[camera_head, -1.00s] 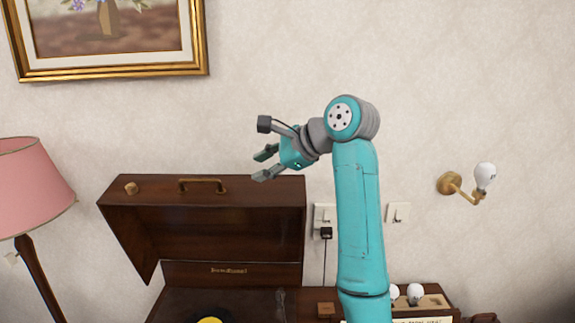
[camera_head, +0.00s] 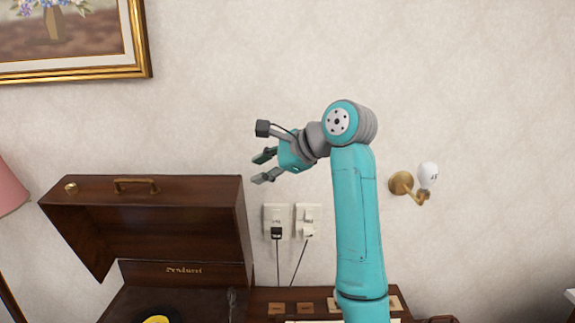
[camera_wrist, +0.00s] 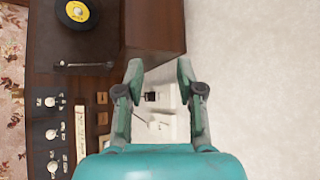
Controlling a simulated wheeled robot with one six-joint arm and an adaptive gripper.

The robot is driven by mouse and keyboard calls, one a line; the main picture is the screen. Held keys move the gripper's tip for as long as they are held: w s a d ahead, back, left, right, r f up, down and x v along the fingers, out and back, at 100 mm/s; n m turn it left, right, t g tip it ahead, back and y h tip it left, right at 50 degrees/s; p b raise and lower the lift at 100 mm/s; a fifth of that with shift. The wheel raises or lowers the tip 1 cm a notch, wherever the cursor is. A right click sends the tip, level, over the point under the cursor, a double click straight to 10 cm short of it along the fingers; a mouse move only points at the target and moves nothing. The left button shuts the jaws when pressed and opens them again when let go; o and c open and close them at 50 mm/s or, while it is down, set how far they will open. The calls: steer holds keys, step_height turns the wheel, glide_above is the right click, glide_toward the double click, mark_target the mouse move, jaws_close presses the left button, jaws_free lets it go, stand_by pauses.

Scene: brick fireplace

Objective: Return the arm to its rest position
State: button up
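My gripper (camera_head: 264,167) is raised in front of the wall, at the upper end of my teal arm, and points left in the head view. In the wrist view my gripper (camera_wrist: 160,75) has its two fingers spread apart with nothing held between them. The wall plates with plugs and cords show past the gap between the fingers. The gripper touches nothing that I can see.
An open brown record player (camera_head: 150,230) stands at the left; its turntable arm and yellow-labelled record (camera_wrist: 77,12) show in the wrist view. Wall plates (camera_head: 277,217) sit beside its lid. A brass lamp bracket with a bulb (camera_head: 428,175) sticks out at the right. A pink lampshade (camera_head: 10,190) is at the left edge.

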steer(key=s+d+f+t+h, duration=0.1)
steer(key=d+f+t, duration=0.1)
steer(key=f, duration=1.1)
steer(key=d+f+t, duration=0.1)
steer(key=d+f, duration=0.2)
steer(key=f, duration=1.1)
steer(key=s+d+f+n+t+h, duration=0.15)
steer(key=s+d+f, duration=0.25)
steer(key=s+f, duration=0.45)
steer(key=s+d+f+n+t+h, duration=0.15)
steer(key=s+d+f, duration=0.35)
steer(key=f, duration=0.6)
steer(key=s+d+f+n+t+h, duration=0.1)
steer(key=s+d+f+n+h, duration=0.15)
steer(key=s, duration=0.85)
steer(key=s+d+f+n+h, duration=0.2)
steer(key=s+d+f, duration=0.15)
steer(key=s, duration=0.85)
steer(key=s+d+r+n, duration=0.1)
steer(key=s+r+n, duration=0.1)
steer(key=s+r, duration=0.2)
steer(key=s+d+r+n+t, duration=0.1)
steer(key=s+r+n, duration=0.1)
steer(key=s, duration=0.8)
steer(key=s+d+r+n+h, duration=0.1)
steer(key=s+r+n, duration=0.2)
steer(key=s+r, duration=0.2)
steer(key=shift+d+v, duration=0.25)
steer(key=shift+v, duration=1.05)
